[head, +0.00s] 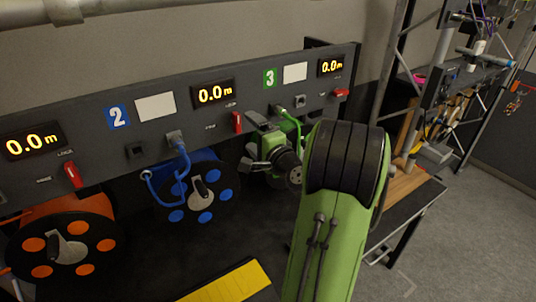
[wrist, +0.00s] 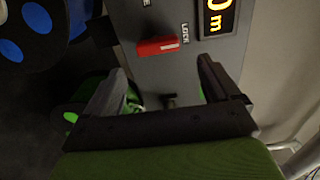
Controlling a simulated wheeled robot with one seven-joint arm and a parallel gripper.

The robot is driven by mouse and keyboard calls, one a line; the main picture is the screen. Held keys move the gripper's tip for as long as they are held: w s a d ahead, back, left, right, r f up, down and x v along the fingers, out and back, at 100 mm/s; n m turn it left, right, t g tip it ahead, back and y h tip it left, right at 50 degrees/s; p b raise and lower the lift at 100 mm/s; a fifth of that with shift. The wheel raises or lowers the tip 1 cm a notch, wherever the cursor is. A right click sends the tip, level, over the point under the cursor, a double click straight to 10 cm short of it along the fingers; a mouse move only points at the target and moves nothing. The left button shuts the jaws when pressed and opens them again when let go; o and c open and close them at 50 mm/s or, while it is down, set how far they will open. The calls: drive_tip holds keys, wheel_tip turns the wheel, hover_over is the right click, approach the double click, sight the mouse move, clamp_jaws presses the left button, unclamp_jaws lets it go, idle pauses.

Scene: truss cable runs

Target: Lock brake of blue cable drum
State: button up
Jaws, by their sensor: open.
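The blue cable drum (head: 224,178) sits under the panel at the middle left of the head view; part of it shows at the wrist view's upper left (wrist: 38,18). The red brake lever (head: 237,122) is on the panel beside the middle display. In the wrist view the lever (wrist: 158,46) has its long side running toward the LOCK label, with a pale mark at that end. My gripper (head: 249,141) is open and empty, in front of the panel, right of the blue drum. In the wrist view the lever appears just beyond the gap between the fingertips (wrist: 162,68), apart from them.
The orange drum (head: 98,232) is at the left with its own red lever (head: 73,175). Green parts behind my gripper (head: 290,125) are mostly hidden. Another red lever (head: 341,93) is at the panel's right. A yellow plate (head: 230,284) lies low in front. A blue cable (head: 158,192) loops beside the blue drum.

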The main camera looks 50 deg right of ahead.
drive_tip(key=b+v, duration=0.3)
drive_tip(key=v, duration=0.7)
drive_tip(key=shift+f, duration=0.1)
